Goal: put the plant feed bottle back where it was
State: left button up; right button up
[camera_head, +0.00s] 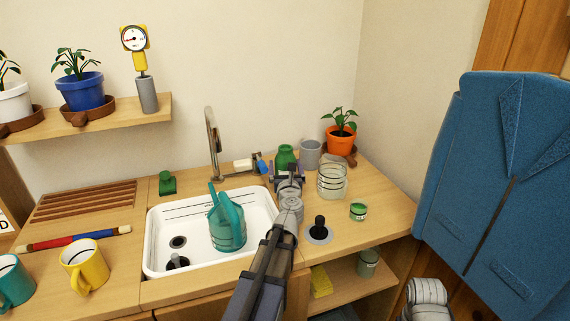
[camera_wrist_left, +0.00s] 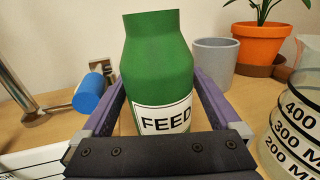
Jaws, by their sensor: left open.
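The green plant feed bottle (camera_head: 285,155) stands upright on the counter, right of the tap and behind the gripper. In the left wrist view the bottle (camera_wrist_left: 155,65), with its white FEED label, fills the middle. My left gripper (camera_head: 287,178) is open, with its purple fingers on either side of the bottle. Whether the fingers touch it I cannot tell. The bottle's base is hidden behind the gripper's body. My right gripper is not in view; only part of my other arm shows at the lower right.
A grey cup (camera_head: 310,154), glass measuring jar (camera_head: 332,181) and orange plant pot (camera_head: 340,141) stand right of the bottle. The tap (camera_head: 212,145) and blue-ended fitting (camera_head: 262,165) are left. The sink (camera_head: 165,232) holds a teal watering can (camera_head: 227,225). A small green-topped jar (camera_head: 358,211) sits at right.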

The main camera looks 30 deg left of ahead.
aim_at(287, 172)
pick_arm(q)
jog(key=v, duration=0.6)
jog(key=shift+d+r, duration=0.1)
jog(key=shift+r, duration=0.05)
